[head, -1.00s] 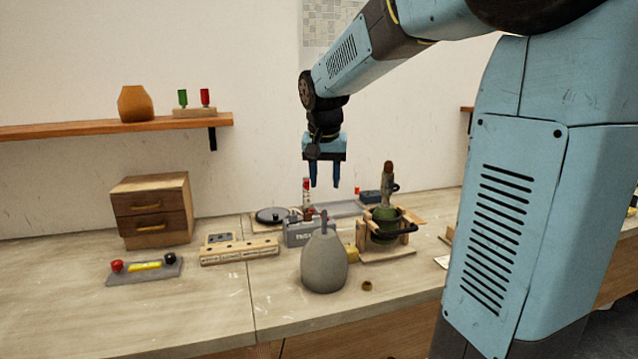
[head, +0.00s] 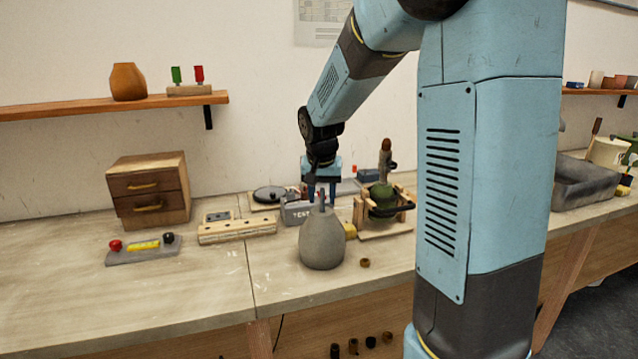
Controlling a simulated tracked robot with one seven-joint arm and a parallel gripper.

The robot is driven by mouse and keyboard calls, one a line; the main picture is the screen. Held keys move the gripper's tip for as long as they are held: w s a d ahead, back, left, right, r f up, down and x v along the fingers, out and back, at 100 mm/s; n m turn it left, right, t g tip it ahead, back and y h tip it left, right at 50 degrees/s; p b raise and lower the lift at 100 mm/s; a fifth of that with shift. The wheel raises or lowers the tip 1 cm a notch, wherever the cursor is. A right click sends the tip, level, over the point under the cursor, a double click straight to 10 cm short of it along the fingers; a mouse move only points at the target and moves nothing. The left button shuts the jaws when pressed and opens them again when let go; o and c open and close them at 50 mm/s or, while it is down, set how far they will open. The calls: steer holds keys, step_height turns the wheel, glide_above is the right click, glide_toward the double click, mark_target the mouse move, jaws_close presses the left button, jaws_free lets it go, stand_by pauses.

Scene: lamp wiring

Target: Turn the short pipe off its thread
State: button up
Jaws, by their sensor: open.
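A grey, rounded lamp body (head: 322,243) stands upright near the front of the bench. A short dark pipe (head: 321,198) sticks up from its narrow top. My gripper (head: 322,203) points straight down with its two blue fingers apart. One finger shows on each side of the pipe in the picture, at about the height of its upper part. I cannot tell whether the fingers are around the pipe or slightly behind it. No contact is visible, and the thread is hidden.
A grey tester box (head: 296,213) stands behind left of the lamp body. A wooden stand (head: 385,228) holding a green pot is close on the right. A small brown ring (head: 365,263) lies in front.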

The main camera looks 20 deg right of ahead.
steer(key=shift+x, duration=0.85)
steer(key=shift+r, duration=0.1)
jaws_close()
